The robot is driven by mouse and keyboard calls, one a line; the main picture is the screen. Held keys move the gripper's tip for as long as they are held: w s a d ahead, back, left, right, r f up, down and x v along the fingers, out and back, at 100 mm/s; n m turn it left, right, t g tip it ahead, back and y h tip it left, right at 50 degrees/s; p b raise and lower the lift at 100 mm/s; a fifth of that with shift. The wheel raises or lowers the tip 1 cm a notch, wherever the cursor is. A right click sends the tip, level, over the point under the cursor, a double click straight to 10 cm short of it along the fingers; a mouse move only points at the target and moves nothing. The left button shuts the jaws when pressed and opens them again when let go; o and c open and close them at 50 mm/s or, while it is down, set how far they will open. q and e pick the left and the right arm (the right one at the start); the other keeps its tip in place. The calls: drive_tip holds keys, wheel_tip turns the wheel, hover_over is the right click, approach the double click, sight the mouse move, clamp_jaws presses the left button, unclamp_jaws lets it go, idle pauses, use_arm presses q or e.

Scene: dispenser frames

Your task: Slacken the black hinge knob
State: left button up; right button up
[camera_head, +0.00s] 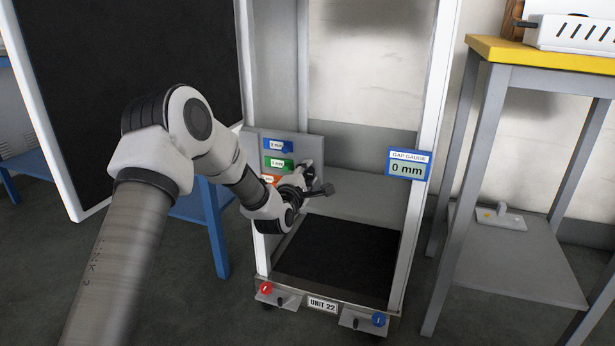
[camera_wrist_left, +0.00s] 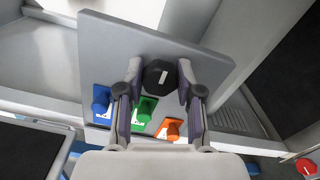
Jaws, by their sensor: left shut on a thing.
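The black knob (camera_wrist_left: 159,76) is dark and faceted, with a white mark on its face. It sits on a grey plate (camera_wrist_left: 112,32) in the left wrist view. My left gripper (camera_head: 309,182) reaches the plate's side of the frame, and its two fingers are shut on the knob, one on each side. In the head view the gripper covers most of the knob's area. My right gripper is not in view.
A gauge sign (camera_head: 408,164) on the right post reads 0 mm. The frame's base has a UNIT 22 label (camera_head: 323,304), a red knob (camera_head: 265,288) and a blue knob (camera_head: 378,319). A yellow-edged table (camera_head: 545,55) stands at the right.

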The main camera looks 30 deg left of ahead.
use_arm(q)
drive_tip(key=shift+n, duration=0.7)
drive_tip(key=o, duration=1.2)
drive_tip(key=shift+c, duration=0.2)
drive_tip(key=v, duration=1.2)
